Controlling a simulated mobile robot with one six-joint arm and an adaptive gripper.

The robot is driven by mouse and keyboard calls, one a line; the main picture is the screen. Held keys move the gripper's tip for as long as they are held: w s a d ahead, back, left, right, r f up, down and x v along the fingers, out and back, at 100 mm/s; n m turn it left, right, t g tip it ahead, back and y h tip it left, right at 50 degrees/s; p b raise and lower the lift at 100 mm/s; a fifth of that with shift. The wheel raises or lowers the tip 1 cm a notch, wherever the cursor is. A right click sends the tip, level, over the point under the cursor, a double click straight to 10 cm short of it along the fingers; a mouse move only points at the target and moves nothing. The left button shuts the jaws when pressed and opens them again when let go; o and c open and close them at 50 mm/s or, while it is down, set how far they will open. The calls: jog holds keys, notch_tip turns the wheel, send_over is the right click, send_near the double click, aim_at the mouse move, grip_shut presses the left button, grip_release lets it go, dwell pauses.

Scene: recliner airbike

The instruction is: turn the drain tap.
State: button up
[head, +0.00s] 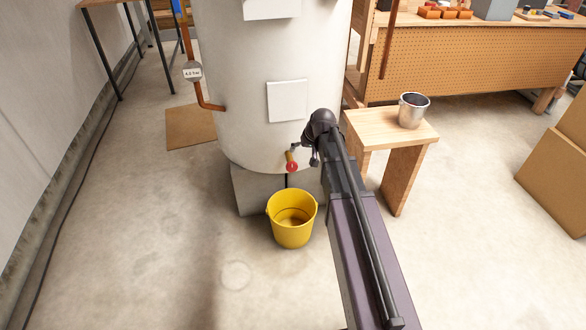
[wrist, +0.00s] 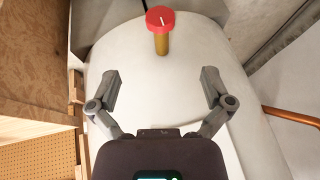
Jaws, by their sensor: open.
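The drain tap (head: 291,162) is a brass stem with a red round knob, low on the front of the white tank (head: 240,100). In the wrist view the red knob (wrist: 160,19) with a pale line on its face shows at the top, above and between the fingers. My gripper (wrist: 162,85) is open and empty, its two fingers spread wide. The tap is apart from the fingers, beyond their tips. In the head view my gripper (head: 312,155) is just right of the tap, partly hidden by my arm.
A yellow bucket (head: 291,232) stands on the floor below the tap. A wooden stool (head: 375,130) with a metal cup (head: 413,110) is right of the tank, close to my arm. A copper pipe (head: 208,106) runs at the tank's left. Floor at the front left is clear.

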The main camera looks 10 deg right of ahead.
aim_at(293, 166)
jog(key=shift+f, duration=0.1)
jog(key=b+x, duration=1.2)
jog(key=x, duration=0.1)
jog(key=shift+w+a+f, duration=0.15)
jog(key=shift+f, duration=0.1)
dwell(0.5)
jog(key=c, duration=1.1)
